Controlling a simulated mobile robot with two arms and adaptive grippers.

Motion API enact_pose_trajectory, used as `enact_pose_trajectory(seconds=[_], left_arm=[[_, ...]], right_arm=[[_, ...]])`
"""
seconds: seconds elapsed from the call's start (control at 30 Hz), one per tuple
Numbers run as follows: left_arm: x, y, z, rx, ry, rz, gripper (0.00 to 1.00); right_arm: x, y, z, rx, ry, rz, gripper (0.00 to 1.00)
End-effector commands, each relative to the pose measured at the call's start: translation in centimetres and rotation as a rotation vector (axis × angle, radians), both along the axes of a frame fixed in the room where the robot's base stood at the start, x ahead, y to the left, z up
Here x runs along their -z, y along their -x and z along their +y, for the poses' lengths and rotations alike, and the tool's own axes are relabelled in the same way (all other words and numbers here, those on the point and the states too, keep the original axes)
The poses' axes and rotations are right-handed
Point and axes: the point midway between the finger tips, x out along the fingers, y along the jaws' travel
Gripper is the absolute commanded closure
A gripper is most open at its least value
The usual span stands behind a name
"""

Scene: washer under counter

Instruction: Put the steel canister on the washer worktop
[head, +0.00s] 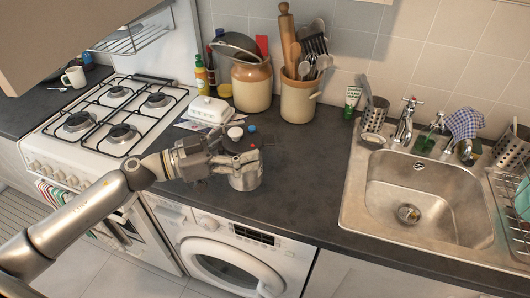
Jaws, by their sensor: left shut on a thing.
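The steel canister (246,180) is a short, shiny cylinder near the front edge of the dark worktop (300,190), above the washer (240,262). My left gripper (248,160) comes in from the left and is shut on the canister's upper part, hiding some of its top and left side. The canister looks upright. I cannot tell for sure whether its base touches the worktop or hangs just above it. My right gripper is not in view.
Behind stand a white butter dish (210,110), a brown-and-cream crock (251,85) and a utensil pot (298,98). The gas hob (115,115) is at left, the steel sink (425,195) at right. The worktop between canister and sink is clear.

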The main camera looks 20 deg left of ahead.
Motion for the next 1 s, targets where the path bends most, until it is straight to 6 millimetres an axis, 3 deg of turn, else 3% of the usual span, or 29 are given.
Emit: enact_pose_trajectory(seconds=[0.27,0.5,1.0], left_arm=[[1.4,-4.4,-1.0,-0.003,0.008,-0.006,0.78],[4.9,-7.0,-1.7,-0.003,0.008,-0.003,0.78],[8.2,-9.2,-2.2,-0.002,0.007,-0.001,0.78]], right_arm=[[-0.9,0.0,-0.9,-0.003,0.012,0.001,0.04],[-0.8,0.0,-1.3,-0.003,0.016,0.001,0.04],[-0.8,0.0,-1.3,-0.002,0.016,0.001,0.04]])
